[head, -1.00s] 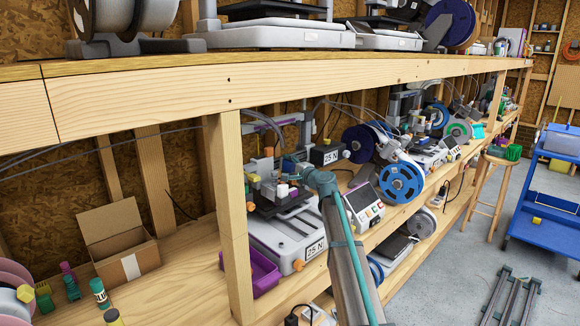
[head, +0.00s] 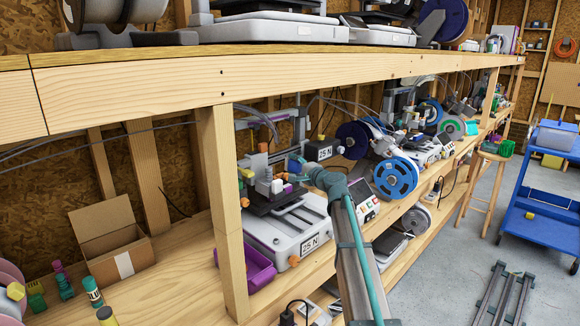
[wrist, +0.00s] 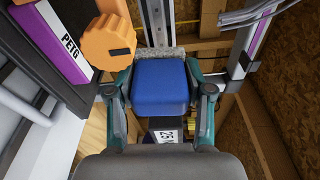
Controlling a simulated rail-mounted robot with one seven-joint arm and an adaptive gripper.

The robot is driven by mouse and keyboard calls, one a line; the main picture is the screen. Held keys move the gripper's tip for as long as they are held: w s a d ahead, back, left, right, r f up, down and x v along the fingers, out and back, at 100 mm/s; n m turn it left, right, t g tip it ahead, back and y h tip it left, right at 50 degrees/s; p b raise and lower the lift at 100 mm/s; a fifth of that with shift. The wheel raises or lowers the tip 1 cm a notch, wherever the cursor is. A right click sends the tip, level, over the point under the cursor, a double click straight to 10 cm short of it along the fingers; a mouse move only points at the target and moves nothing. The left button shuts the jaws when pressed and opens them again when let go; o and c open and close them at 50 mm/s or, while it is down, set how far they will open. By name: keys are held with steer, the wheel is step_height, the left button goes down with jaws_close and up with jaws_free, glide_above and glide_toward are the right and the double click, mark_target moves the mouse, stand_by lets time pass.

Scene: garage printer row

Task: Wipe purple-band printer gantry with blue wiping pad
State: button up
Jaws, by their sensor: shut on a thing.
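My gripper (wrist: 160,96) is shut on the blue wiping pad (wrist: 160,84) in the wrist view, with a finger on each side. The pad's grey fuzzy face (wrist: 165,54) points away from the palm. In the head view my gripper is at the printer, and the pad (head: 294,166) shows only as a small blue patch. The printer gantry with the purple band (head: 262,119) rises above the white base marked 25 N. In the wrist view, a white upright with a purple band (wrist: 258,38) stands right of the pad. I cannot tell whether pad and gantry touch.
In the wrist view, an orange knob (wrist: 108,42) and a purple-edged PETG part (wrist: 62,30) are close at left. In the head view, a wooden post (head: 222,210) and purple bin (head: 258,268) stand left of the printer, and a blue spool (head: 396,178) right. The upper shelf beam (head: 250,80) is overhead.

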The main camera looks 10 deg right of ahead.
mark_target(300, 168)
steer(key=shift+s, duration=0.1)
steer(key=shift+d+v, duration=0.25)
steer(key=shift+v, duration=1.2)
steer(key=shift+w+a, duration=0.1)
steer(key=shift+w, duration=0.1)
steer(key=a+b+x, duration=0.1)
steer(key=x, duration=0.5)
steer(key=shift+b, duration=0.35)
steer(key=shift+x, duration=1.2)
stand_by(0.3)
steer(key=shift+a, duration=0.15)
steer(key=shift+w+d+b, duration=0.5)
steer(key=shift+d+b, duration=0.05)
steer(key=shift+d, duration=0.25)
steer(key=shift+w+d+b, duration=0.5)
steer(key=shift+d, duration=0.3)
steer(key=shift+w, duration=0.1)
